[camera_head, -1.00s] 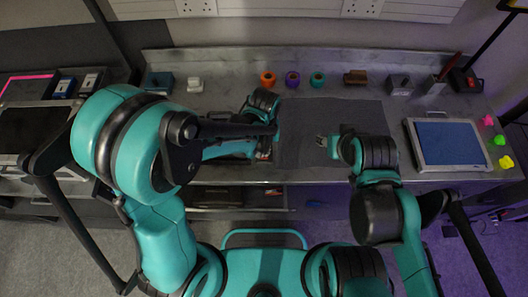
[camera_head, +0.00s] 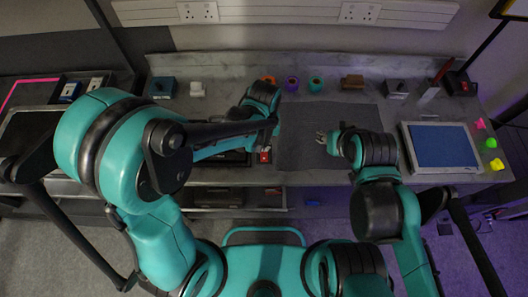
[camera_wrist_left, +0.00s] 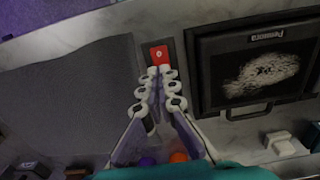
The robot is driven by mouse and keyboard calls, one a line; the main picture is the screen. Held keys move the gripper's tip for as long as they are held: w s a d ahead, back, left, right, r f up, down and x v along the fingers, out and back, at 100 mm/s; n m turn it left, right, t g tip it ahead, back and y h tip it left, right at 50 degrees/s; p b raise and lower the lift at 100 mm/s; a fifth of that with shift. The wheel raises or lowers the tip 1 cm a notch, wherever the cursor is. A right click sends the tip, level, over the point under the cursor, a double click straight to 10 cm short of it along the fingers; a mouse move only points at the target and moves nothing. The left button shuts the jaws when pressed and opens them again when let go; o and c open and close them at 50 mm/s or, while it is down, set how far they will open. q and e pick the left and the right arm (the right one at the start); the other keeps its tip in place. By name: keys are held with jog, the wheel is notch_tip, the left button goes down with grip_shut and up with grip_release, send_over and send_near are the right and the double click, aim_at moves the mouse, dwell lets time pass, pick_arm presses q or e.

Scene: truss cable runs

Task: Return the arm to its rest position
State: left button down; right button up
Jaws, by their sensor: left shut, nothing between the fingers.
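My left arm comes in from the left in the head view, with its wrist over the bench and its left gripper (camera_wrist_left: 161,75) pointing down. In the left wrist view its fingers are shut and empty, with the tips close by a small red block with a white mark (camera_wrist_left: 159,54). I cannot tell whether they touch it. The red block also shows in the head view (camera_head: 265,156), at the left edge of the dark mat (camera_head: 310,150). My right gripper (camera_head: 321,138) is over the right part of the mat; its opening is too small to judge.
A black screen device (camera_wrist_left: 258,68) lies beside the red block. Orange (camera_head: 268,79), purple (camera_head: 292,83) and teal (camera_head: 316,83) rolls stand at the back. A blue-topped tray (camera_head: 443,146) lies at the right. The mat's middle is clear.

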pick_arm(q)
jog(key=shift+r, duration=0.45)
jog(key=shift+f, duration=0.1)
jog(key=shift+a, duration=0.25)
jog(key=s+a+r+t+b, duration=0.2)
jog(key=a+b, duration=0.3)
jog(key=a, duration=0.3)
jog(key=s+a+r+t+b, duration=0.2)
jog(key=a+t+b, duration=0.3)
jog(key=a, duration=0.4)
jog(key=shift+s+a+r, duration=0.2)
jog(key=shift+s, duration=0.4)
